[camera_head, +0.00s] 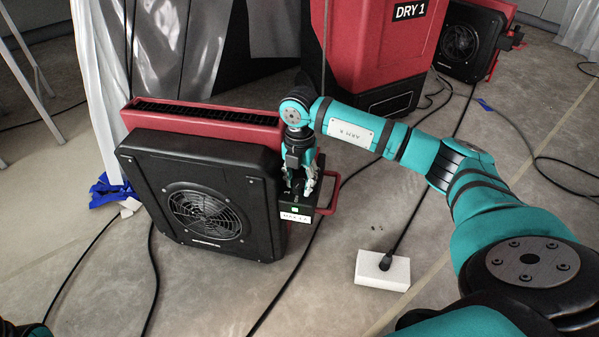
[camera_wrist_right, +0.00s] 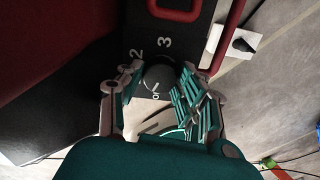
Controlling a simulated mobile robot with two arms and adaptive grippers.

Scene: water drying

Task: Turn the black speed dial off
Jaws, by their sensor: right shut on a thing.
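The black speed dial (camera_wrist_right: 159,76) sits on a dark panel in the right wrist view, with white marks 2 and 3 beside it. My right gripper (camera_wrist_right: 158,82) has its fingers on either side of the dial and is shut on it. In the head view my right gripper (camera_head: 302,185) points down at the control box (camera_head: 296,209) on the right end of a red and black fan unit (camera_head: 205,200). There the fingers hide the dial. I cannot tell which mark the dial points to. My left gripper is not in view.
A red handle (camera_head: 332,190) stands beside the control box. A white block (camera_head: 382,270) with a black cable lies on the floor to the right. A red machine marked DRY 1 (camera_head: 385,45) stands behind, another fan unit (camera_head: 466,40) at the back right. Cables cross the floor.

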